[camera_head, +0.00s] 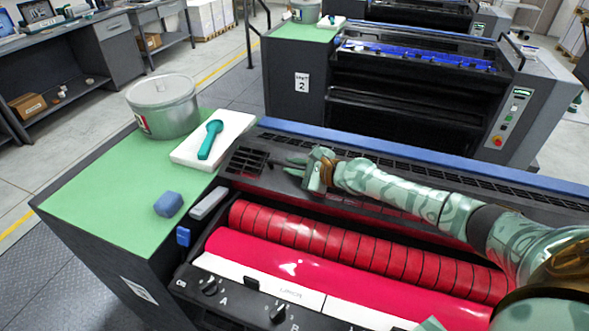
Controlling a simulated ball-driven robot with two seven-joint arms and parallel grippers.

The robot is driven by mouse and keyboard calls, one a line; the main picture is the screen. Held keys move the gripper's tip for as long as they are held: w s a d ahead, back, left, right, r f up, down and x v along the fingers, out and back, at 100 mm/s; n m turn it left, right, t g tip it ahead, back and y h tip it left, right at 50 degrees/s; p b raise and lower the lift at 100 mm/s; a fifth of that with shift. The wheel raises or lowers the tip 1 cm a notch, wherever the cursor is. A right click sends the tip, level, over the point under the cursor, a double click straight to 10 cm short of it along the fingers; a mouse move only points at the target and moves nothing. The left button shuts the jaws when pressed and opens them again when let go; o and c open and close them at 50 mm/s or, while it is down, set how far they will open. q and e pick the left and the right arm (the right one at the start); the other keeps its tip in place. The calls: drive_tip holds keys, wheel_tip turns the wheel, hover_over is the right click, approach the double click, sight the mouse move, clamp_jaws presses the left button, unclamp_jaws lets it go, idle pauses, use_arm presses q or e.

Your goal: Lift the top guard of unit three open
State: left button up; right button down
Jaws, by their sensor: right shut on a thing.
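The near unit has a dark slotted top guard (400,170) lying across its back, in front of a blue bar. Red rollers (300,232) show uncovered in front of it. My right arm reaches in from the right, low over the guard. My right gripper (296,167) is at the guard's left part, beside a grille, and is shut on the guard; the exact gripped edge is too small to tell. The label (139,290) on the unit's front is hard to read. My left gripper is not in view.
A green side top (90,205) holds a metal tin (163,105), a teal tool (210,139) on a white pad (185,155), and a blue block (168,204). Knobs (209,287) line the front panel. Unit two (300,85) stands behind, across a floor gap.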

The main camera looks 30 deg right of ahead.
drive_tip(key=w+d+r+m+g+y+p, duration=0.1)
drive_tip(key=w+d+r+m+p, duration=0.1)
drive_tip(key=r, duration=0.7)
drive_tip(key=shift+w+d+r+m+g+p, duration=0.35)
drive_tip(key=shift+w+d+p, duration=0.4)
drive_tip(key=shift+d+p, duration=0.4)
drive_tip(key=shift+a, duration=0.1)
drive_tip(key=shift+f, duration=0.1)
drive_tip(key=c, duration=1.4)
unclamp_jaws()
drive_tip(key=v, duration=1.6)
drive_tip(key=shift+s+f, duration=0.15)
